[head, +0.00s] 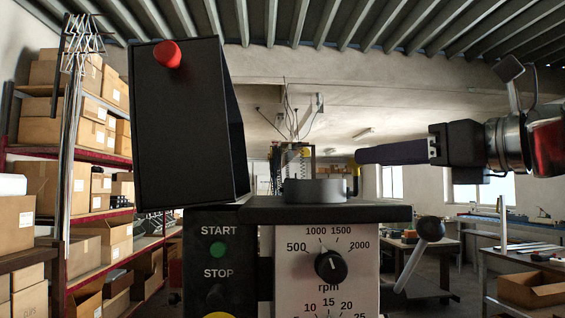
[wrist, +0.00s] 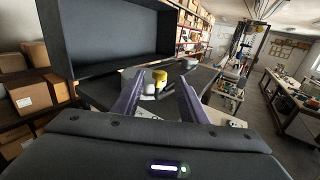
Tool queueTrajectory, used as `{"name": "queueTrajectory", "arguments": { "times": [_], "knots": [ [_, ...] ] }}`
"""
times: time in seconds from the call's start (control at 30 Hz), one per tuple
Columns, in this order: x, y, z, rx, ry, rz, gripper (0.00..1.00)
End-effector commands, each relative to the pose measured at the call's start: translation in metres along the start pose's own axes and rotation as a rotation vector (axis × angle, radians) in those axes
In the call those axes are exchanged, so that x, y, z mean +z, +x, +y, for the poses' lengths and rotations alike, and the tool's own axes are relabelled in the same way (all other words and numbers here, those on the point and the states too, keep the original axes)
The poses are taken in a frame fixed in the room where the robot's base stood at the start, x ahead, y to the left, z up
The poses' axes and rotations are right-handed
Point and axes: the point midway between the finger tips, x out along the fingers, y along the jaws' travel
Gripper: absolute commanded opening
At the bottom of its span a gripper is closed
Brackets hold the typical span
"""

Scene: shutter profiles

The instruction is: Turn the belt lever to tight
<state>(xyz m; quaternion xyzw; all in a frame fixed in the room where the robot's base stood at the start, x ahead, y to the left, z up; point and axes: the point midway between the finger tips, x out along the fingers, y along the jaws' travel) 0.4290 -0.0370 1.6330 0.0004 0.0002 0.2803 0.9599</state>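A small lever with a yellow end (head: 356,172) stands at the right rear of the machine's dark top plate. No tight or loose marking is readable beside it. My gripper (head: 362,156) comes in level from the right, its dark purple fingers at the lever's upper end. In the wrist view, the yellow end (wrist: 160,76) lies between the tips of my open gripper (wrist: 161,84), with gaps on both sides. I cannot tell whether either finger touches it.
A tall black box with a red button (head: 167,55) stands on the left. A black ball-knob lever (head: 430,229) sticks out below my gripper. The front panel has an rpm dial (head: 330,266) and START and STOP buttons. Shelves with cartons (head: 95,190) stand farther left.

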Motion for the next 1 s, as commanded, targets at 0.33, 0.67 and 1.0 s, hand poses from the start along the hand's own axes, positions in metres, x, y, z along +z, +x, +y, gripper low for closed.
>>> {"name": "queueTrajectory", "arguments": {
  "times": [0.33,0.67,1.0],
  "knots": [
    [0.000,0.030,0.001,0.003,0.000,0.000,0.39],
    [0.000,0.061,0.001,0.003,0.000,0.000,0.39],
    [0.000,0.091,0.000,0.000,0.000,0.000,0.39]
  ]
}}
